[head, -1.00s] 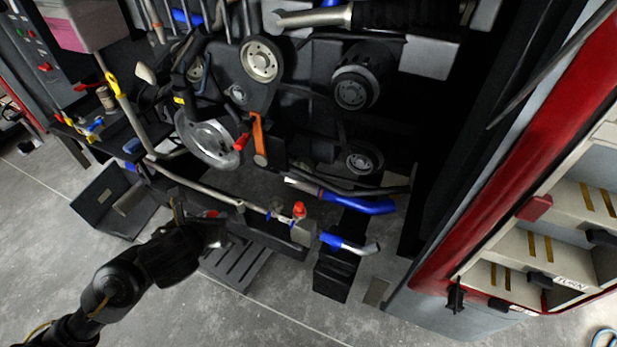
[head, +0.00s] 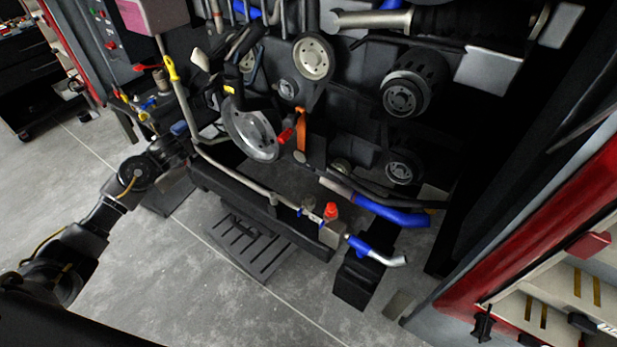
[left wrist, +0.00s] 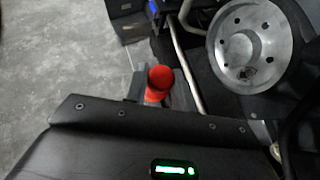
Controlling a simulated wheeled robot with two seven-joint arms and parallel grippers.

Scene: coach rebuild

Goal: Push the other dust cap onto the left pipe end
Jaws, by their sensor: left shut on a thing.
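My left gripper (head: 182,148) is at the left end of the engine bay, by the bend of a long silver pipe (head: 240,182). In the left wrist view a red dust cap (left wrist: 159,82) shows at the gripper, which is shut on it. The fingers are mostly hidden behind the wrist housing. The silver pipe (left wrist: 184,65) passes just beyond the cap, and the two look apart. Another red cap (head: 331,210) sits upright on a fitting at the pipe's right side. I cannot tell which opening is the left pipe end. My right gripper is not in view.
A large silver pulley disc (head: 252,130) stands right of the gripper, also close in the left wrist view (left wrist: 248,48). A yellow-handled rod (head: 180,90) rises behind the gripper. A black slatted step (head: 245,240) lies below. The grey floor at left is open.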

